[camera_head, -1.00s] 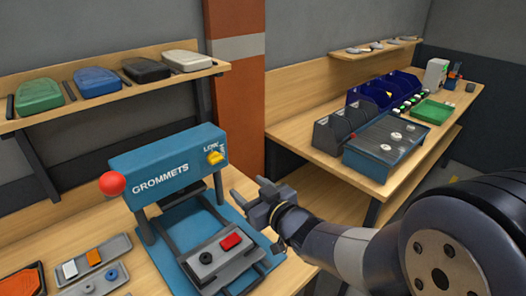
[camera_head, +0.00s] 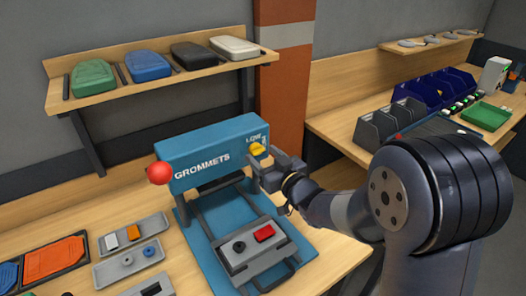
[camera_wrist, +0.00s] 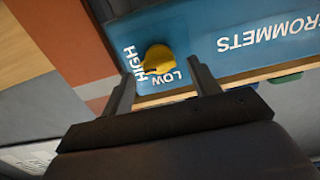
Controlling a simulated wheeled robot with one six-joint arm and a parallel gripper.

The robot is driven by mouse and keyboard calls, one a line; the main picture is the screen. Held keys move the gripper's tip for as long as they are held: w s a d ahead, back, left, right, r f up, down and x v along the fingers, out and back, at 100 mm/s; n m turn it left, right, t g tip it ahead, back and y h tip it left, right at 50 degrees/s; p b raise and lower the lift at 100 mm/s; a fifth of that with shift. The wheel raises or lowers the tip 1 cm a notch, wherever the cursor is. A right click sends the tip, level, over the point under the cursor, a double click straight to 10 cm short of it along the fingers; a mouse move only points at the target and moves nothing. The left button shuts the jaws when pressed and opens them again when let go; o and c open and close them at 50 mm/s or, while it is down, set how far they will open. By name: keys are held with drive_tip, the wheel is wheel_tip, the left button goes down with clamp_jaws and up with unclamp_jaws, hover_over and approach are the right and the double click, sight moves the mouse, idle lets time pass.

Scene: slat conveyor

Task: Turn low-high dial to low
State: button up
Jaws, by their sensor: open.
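The low-high dial (camera_head: 258,149) is a yellow knob on the right end of the blue GROMMETS machine (camera_head: 190,170). In the wrist view the dial (camera_wrist: 158,60) sits between the HIGH and LOW labels, which appear upside down or sideways. Its narrow pointer side faces left, by the HIGH label. My gripper (camera_head: 262,168) is open in front of the dial. In the wrist view its two fingers (camera_wrist: 162,82) stand on either side of the dial, with visible space between each finger and the knob. I cannot tell how far the fingertips are from the panel.
A red ball knob (camera_head: 160,173) sticks out at the machine's left end. Below is a grey block with a red button (camera_head: 264,233). Small trays (camera_head: 130,255) lie to the left. A shelf with several coloured cases (camera_head: 150,68) is behind; a second bench (camera_head: 340,130) stands right.

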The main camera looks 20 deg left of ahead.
drive_tip(key=shift+w+a, duration=0.35)
drive_tip(key=shift+a, duration=0.1)
drive_tip(key=shift+c, duration=0.6)
drive_tip(key=c, duration=0.9)
drive_tip(key=shift+o, duration=0.2)
